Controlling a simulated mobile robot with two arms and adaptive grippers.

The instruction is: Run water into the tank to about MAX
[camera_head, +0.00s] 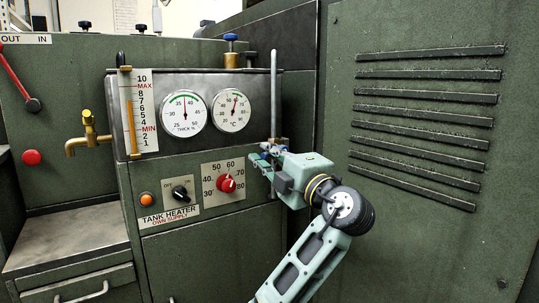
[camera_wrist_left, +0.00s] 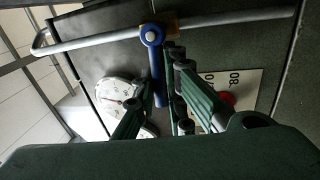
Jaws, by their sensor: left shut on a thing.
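The tank's level scale (camera_head: 143,108) with MAX and MIN marks stands at the left of the dark panel. A grey water pipe (camera_head: 274,90) comes down at the panel's right edge and also crosses the top of the left wrist view (camera_wrist_left: 220,20). It carries a valve with a blue lever (camera_wrist_left: 157,75). My left gripper (camera_head: 265,157) is at this valve, its fingers (camera_wrist_left: 165,90) shut on the blue lever. The fingers partly hide the lever. My right gripper is not in view.
Two round dials (camera_head: 183,114) sit above a red temperature knob (camera_head: 227,184) and a black heater switch (camera_head: 180,193), close left of my gripper. A brass tap (camera_head: 88,135) is further left. A louvred green wall (camera_head: 430,130) stands right of my arm.

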